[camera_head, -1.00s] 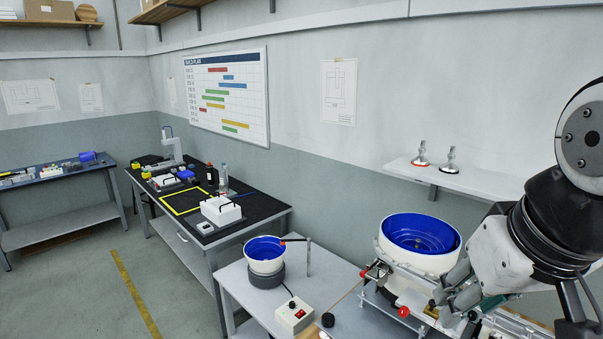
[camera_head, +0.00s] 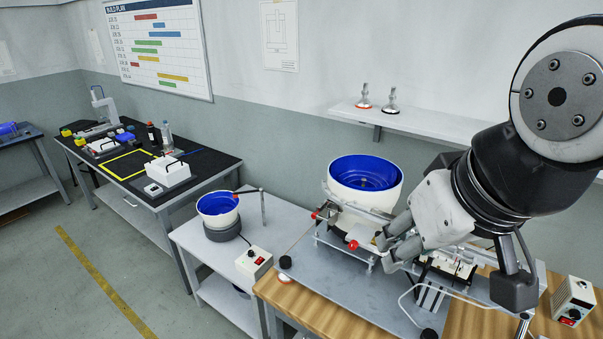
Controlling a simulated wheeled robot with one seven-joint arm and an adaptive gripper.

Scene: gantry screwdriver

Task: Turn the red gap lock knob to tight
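Two small red knobs show on the feeder machine on the wooden bench. One red knob (camera_head: 352,244) is at the front of the machine, just left of my fingertips. The other red knob (camera_head: 314,215) is further left, beside the large blue-lined bowl. I cannot tell which is the gap lock knob, nor read any tight mark. My gripper (camera_head: 385,254) is over the machine, pointing left, its fingers apart with nothing visible held. It appears clear of both knobs. My gripper and arm hide part of the machine behind them.
The large blue-lined bowl (camera_head: 365,183) stands behind the knobs. A smaller blue bowl (camera_head: 218,206) and a white switch box (camera_head: 254,261) are on the side table at left. Another switch box (camera_head: 572,300) is at the right. A wall shelf (camera_head: 440,128) is behind.

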